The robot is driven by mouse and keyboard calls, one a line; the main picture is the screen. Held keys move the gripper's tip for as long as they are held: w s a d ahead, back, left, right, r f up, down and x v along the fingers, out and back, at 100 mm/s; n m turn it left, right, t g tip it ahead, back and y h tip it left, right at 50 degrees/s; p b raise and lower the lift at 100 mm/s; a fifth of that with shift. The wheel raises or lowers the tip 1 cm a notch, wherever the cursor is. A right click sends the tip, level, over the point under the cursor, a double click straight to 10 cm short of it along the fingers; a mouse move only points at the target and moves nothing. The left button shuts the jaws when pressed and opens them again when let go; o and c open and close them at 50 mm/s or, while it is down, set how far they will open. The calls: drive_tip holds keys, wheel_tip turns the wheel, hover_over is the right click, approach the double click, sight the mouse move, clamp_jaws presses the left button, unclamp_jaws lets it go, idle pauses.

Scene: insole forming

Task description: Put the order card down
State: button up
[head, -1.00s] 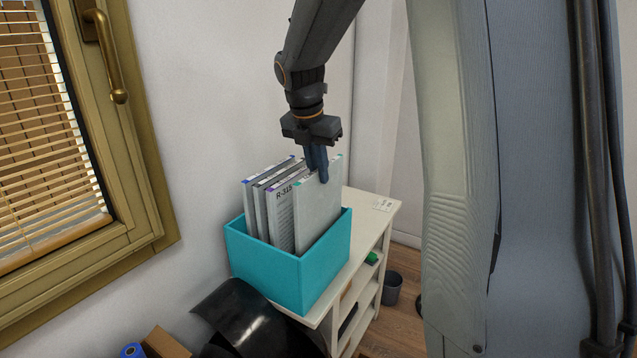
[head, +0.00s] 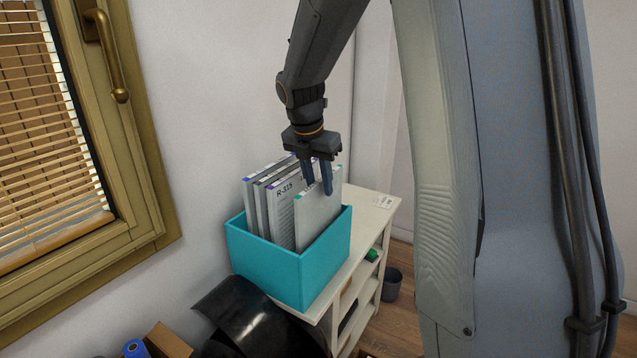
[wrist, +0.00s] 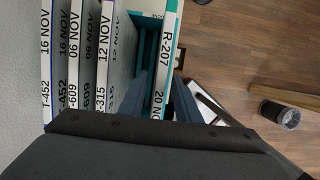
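The order card R-207, dated 20 NOV, (head: 318,218) stands upright in the teal box (head: 305,280), at its right side. In the wrist view the card's label edge (wrist: 168,50) shows between my two fingers. My gripper (head: 317,190) is open around the card's top edge, with a finger on each side and gaps between fingers and card. Several other cards (head: 275,210) stand to the left in the same box, among them R-315. They also show in the wrist view (wrist: 75,60), with a gap between them and R-207. The card's lower part is hidden by the box.
The box stands on a white shelf unit (head: 372,216) with a small label on top. A wall and a window (head: 120,150) are at the left. A curled black sheet (head: 250,315) lies before the shelf. A grey bin (head: 391,284) stands on the wooden floor.

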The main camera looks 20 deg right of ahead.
drive_tip(key=shift+r, duration=0.1)
drive_tip(key=b+v, duration=0.2)
drive_tip(key=v, duration=1)
